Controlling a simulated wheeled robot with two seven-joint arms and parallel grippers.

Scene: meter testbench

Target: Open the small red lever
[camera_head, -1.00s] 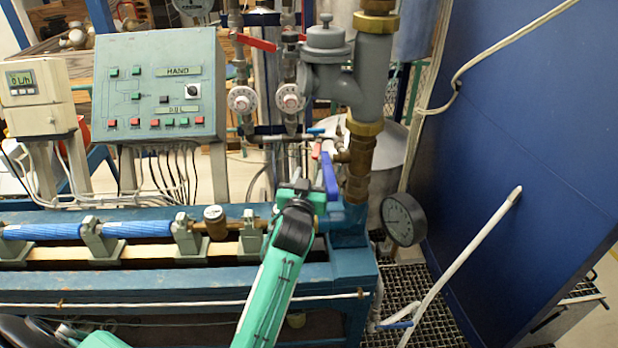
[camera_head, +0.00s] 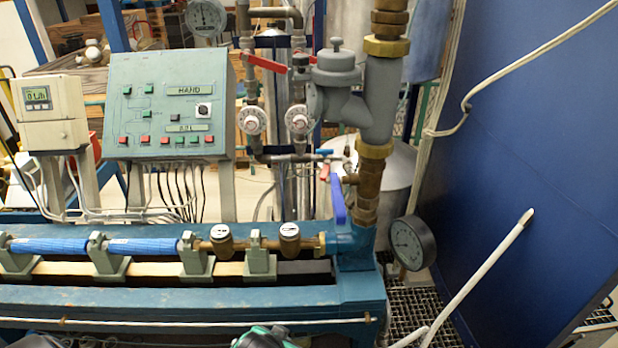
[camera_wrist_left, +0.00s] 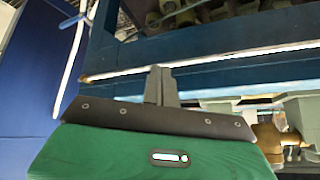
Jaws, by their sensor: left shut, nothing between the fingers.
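The small red lever (camera_head: 325,172) shows in the head view on the thin pipework left of the brass fitting, just above the long blue lever (camera_head: 338,196). It looks short and tilted; its exact position is too small to tell. No gripper touches it. My left gripper (camera_wrist_left: 160,72) shows in the left wrist view, shut and empty, in front of the blue bench's side and its pale rod. In the head view only a dark and green part of my arm shows at the bottom edge. My right gripper cannot be seen.
A larger red lever (camera_head: 265,63) sits on the pipes above the white dials. The grey valve body (camera_head: 340,85), brass pipe (camera_head: 368,190) and black gauge (camera_head: 412,242) stand close around. The control panel (camera_head: 168,105) is at left, the blue wall (camera_head: 530,150) at right.

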